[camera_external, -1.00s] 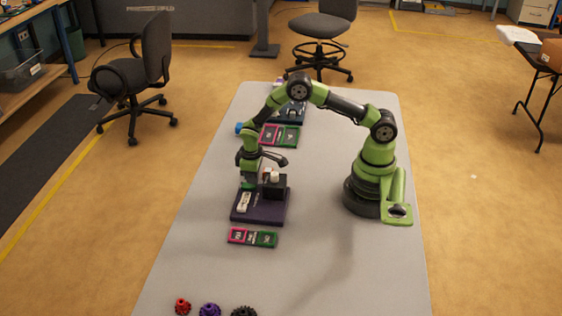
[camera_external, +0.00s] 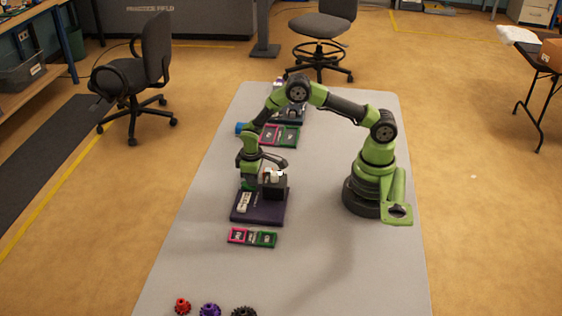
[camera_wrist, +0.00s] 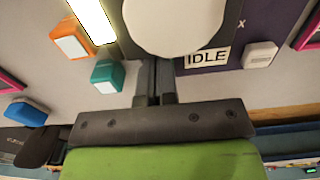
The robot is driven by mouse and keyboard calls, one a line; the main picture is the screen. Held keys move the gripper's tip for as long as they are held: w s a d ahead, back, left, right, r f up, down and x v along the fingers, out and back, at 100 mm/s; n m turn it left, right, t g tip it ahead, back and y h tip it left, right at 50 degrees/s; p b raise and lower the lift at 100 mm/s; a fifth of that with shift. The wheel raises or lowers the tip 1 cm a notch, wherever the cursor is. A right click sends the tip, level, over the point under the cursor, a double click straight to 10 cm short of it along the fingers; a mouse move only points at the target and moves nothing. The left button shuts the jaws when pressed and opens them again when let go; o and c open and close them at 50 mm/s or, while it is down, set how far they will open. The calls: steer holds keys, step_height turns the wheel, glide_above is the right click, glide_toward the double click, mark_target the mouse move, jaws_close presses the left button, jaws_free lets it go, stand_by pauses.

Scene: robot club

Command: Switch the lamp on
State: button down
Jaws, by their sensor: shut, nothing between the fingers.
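I cannot tell for certain which part is the lamp. My gripper (camera_external: 250,183) is low over the plate, beside the black box. In the wrist view its shut, empty fingers (camera_wrist: 155,75) end at the edge of a large white round part (camera_wrist: 170,18); I cannot tell whether they touch. Beside it are an IDLE label (camera_wrist: 208,58) and a white button (camera_wrist: 260,54). A bright bar (camera_wrist: 92,20) glows at upper left.
A pink-and-green tray (camera_external: 252,237) lies in front of the plate. Gears (camera_external: 210,309) lie at the near edge. A second station (camera_external: 290,112) stands behind my arm.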

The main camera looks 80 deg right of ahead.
steer(key=shift+r, duration=3.25)
steer(key=shift+r, duration=0.15)
step_height(320, 180, up, 8)
steer(key=f+t, duration=0.1)
glide_above(259, 188)
steer(key=s+r+m+t+y, duration=0.1)
steer(key=s+r+m+t, duration=0.1)
steer(key=s+r, duration=0.55)
steer(key=s+r+m+t+y, duration=0.1)
steer(key=s+r+t, duration=0.3)
steer(key=s, duration=0.9)
step_height(259, 188, up, 2)
steer(key=shift+s+a+r+m, duration=0.1)
steer(key=shift+s+a+m, duration=0.1)
steer(key=shift+m, duration=0.3)
